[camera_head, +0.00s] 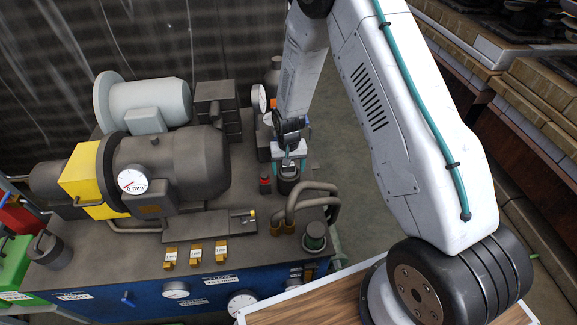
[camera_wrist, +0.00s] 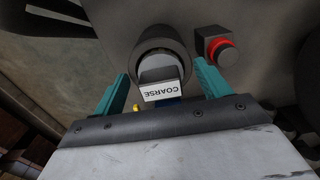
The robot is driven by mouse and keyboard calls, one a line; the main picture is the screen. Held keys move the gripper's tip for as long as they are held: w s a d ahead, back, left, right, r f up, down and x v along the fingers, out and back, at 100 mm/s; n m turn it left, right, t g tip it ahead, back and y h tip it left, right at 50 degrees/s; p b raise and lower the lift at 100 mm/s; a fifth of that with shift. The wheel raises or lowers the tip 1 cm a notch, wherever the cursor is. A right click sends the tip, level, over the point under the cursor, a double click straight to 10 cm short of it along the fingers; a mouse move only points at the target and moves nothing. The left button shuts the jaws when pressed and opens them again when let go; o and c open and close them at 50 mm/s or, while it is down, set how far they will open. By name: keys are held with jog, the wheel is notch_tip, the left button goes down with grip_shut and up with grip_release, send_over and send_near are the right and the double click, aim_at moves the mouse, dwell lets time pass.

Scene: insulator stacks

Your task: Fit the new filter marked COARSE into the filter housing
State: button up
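The filter marked COARSE (camera_wrist: 163,90) is a small grey block with a white label, upside down in the wrist view. It stands at the mouth of a dark round cup, which looks like the filter housing (camera_wrist: 160,45); how deep it sits cannot be told. In the head view the housing (camera_head: 289,182) is at the bench's right end, below my gripper (camera_head: 288,161). In the wrist view the teal fingers of my gripper (camera_wrist: 161,72) are spread, one on each side of the filter, with a visible gap to it.
A red button on a dark box (camera_wrist: 218,46) stands beside the housing; it also shows in the head view (camera_head: 265,184). A large motor-like unit (camera_head: 175,165) fills the bench's left.

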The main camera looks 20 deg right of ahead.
jog(key=shift+r, duration=0.1)
notch_tip(320, 180, up, 8)
jog(key=shift+f, duration=0.2)
dwell(0.3)
dwell(0.4)
